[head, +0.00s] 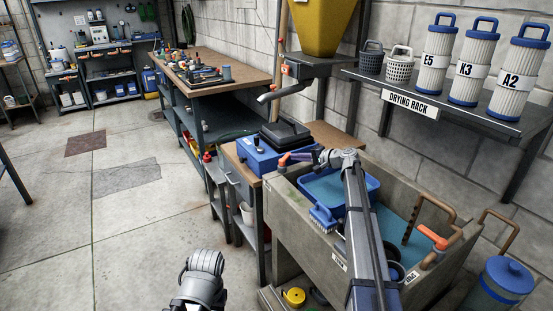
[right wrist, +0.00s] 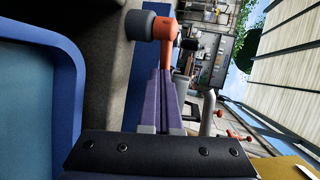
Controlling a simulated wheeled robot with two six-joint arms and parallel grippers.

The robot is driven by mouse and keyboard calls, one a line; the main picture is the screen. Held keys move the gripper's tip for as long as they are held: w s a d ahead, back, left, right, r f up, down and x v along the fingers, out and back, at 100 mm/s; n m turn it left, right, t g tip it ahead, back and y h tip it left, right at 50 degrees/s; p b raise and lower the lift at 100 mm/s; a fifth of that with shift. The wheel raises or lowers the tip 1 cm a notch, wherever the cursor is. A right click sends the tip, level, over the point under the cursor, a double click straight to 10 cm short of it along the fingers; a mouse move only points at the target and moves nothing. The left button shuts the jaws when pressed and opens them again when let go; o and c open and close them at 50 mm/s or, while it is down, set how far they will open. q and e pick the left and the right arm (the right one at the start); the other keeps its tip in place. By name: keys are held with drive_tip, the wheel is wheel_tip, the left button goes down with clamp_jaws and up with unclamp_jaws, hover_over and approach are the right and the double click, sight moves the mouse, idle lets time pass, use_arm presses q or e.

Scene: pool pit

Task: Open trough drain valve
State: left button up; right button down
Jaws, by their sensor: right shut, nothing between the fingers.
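A grey concrete trough (head: 300,236) holding blue water stands at the right in the head view. An orange lever with a grey end (head: 283,161) is at its far left corner. In the right wrist view the orange lever (right wrist: 165,28) is just beyond my purple fingertips. My right gripper (head: 299,157) reaches over the trough with its fingers shut and empty. It points at the lever, very close to it; I cannot tell if they touch. Another orange handle (head: 432,237) is on a pipe at the trough's right side.
A blue tub (head: 368,186) and a blue brush (head: 323,216) are at the trough. A blue box (head: 262,158) stands on the bench behind. The drying rack (head: 440,105) with filters overhangs at the right. The floor at left is clear.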

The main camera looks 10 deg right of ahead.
drive_tip(key=shift+w+a, duration=0.1)
drive_tip(key=shift+w, duration=0.55)
drive_tip(key=shift+w+a, duration=1.55)
drive_tip(key=shift+w, duration=0.2)
drive_tip(key=shift+s, duration=0.15)
drive_tip(key=shift+s+a, duration=0.35)
drive_tip(key=shift+s, duration=0.3)
